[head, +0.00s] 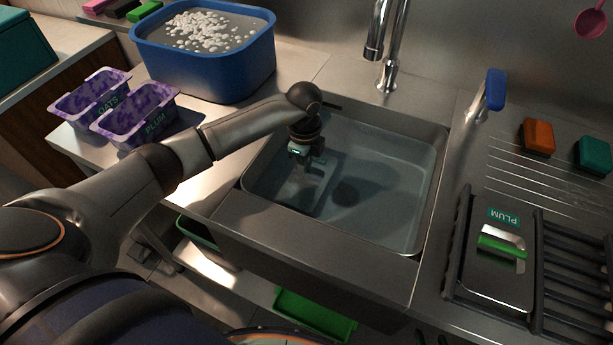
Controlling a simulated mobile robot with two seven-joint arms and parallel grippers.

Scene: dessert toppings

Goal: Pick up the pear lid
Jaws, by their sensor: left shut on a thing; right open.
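My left gripper (308,172) reaches down into the sink basin (405,215), toward its left side. It is shut on a grey metal piece (318,196), which looks like a lid. Its outline is dim under the gripper and no label shows on it, so I cannot read whether it is the pear lid. I cannot tell if it touches the basin floor. No lid marked pear shows elsewhere. My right gripper is out of view.
A plum lid (497,275) with a green handle lies on the rack (570,270) at right. The tap (388,50) stands behind the sink. A blue tub (205,72) and two purple-patterned containers, oats (90,97) and plum (135,125), stand left. Sponges (537,137) lie right.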

